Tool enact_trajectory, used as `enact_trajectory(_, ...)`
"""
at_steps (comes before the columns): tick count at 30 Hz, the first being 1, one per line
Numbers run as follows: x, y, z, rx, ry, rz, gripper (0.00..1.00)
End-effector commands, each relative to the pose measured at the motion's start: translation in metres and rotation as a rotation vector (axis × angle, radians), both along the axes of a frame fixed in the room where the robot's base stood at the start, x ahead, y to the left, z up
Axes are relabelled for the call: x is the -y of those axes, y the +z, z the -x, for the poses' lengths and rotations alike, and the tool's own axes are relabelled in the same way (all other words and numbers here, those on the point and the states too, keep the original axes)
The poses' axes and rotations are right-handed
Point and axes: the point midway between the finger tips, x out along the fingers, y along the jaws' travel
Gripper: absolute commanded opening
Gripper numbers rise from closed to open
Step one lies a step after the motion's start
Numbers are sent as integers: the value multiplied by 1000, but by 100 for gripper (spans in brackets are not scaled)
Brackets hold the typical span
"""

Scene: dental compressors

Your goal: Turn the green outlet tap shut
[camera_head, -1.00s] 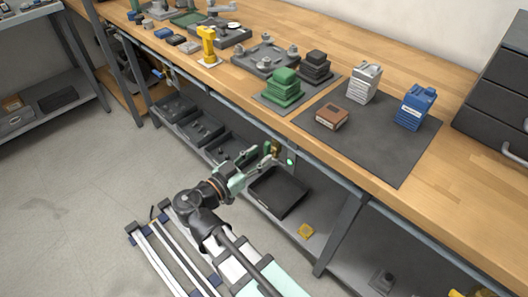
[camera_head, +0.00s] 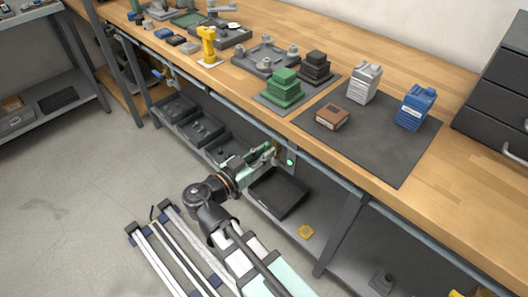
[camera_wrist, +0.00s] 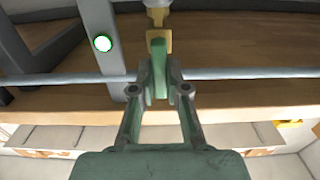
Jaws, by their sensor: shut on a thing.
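The green tap handle (camera_wrist: 158,72) stands upright between my fingers in the wrist view, below a brass valve body (camera_wrist: 158,40). My gripper (camera_wrist: 160,82) is shut on this handle, with one finger on each side. In the head view my gripper (camera_head: 264,158) is under the bench's front edge at the brass and green tap (camera_head: 274,152). There the fingers and arm partly hide the tap, so the handle's exact angle is hard to tell.
A lit green indicator (camera_wrist: 102,43) sits on a grey post beside the tap. A black tray (camera_head: 278,193) lies on the lower shelf close to my gripper. The workbench top (camera_head: 455,185) overhangs above. A pipe (camera_wrist: 240,73) runs across behind the tap.

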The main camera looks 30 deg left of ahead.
Motion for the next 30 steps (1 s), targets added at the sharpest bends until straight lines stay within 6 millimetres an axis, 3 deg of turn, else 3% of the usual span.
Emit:
enact_trajectory(11, -3, 0, -1, -22, 0, 123, 0)
enact_trajectory(30, -15, -4, -3, -127, 0, 689, 0)
